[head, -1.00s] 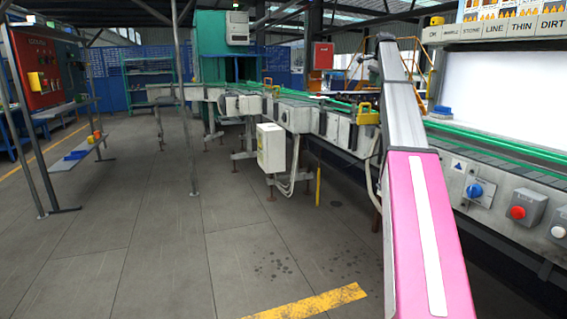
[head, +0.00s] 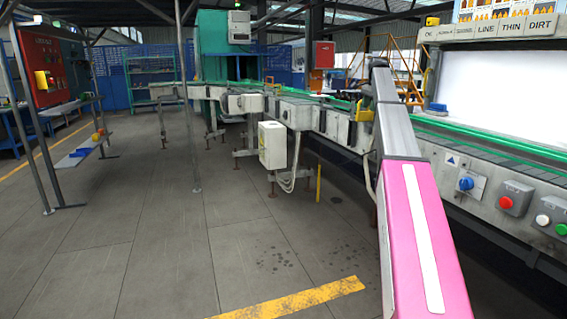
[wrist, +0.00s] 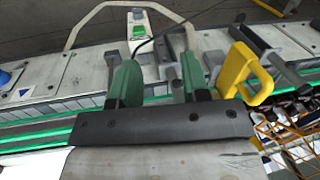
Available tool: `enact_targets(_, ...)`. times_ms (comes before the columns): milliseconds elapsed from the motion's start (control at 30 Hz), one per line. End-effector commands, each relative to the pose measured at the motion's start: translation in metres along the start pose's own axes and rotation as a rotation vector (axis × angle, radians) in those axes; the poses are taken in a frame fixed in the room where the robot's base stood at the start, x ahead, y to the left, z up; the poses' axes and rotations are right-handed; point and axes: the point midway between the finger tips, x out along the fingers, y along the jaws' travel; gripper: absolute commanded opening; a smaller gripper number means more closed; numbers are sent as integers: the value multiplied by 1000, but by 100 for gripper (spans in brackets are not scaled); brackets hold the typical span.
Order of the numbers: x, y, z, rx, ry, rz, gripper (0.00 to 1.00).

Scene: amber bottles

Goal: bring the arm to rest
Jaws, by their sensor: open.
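My gripper (wrist: 158,72) shows in the wrist view, with two green-grey fingers standing apart on a dark palm bar. It is open, and I see nothing between the fingers. The conveyor line (wrist: 40,85) lies behind it in that view; how far away is hard to tell. In the head view my arm reaches up and forward on the right, a pink link leading to a grey one. My gripper is hidden there behind the arm.
The conveyor (head: 480,155) with green rails runs along the right and back. A yellow bracket (wrist: 240,75) stands right of the fingers. A white box (head: 272,146) hangs below the line. A shelf stand (head: 75,150) is at left. The floor (head: 130,240) between is clear.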

Motion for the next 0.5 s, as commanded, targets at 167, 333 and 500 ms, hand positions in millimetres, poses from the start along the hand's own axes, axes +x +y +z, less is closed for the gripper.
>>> enact_targets(167, 71, 25, 34, -83, -6, 15, 42)
enact_targets(333, 160, 60, 81, -205, -16, 35, 42)
enact_targets(500, 240, 101, 130, -335, -24, 53, 42)
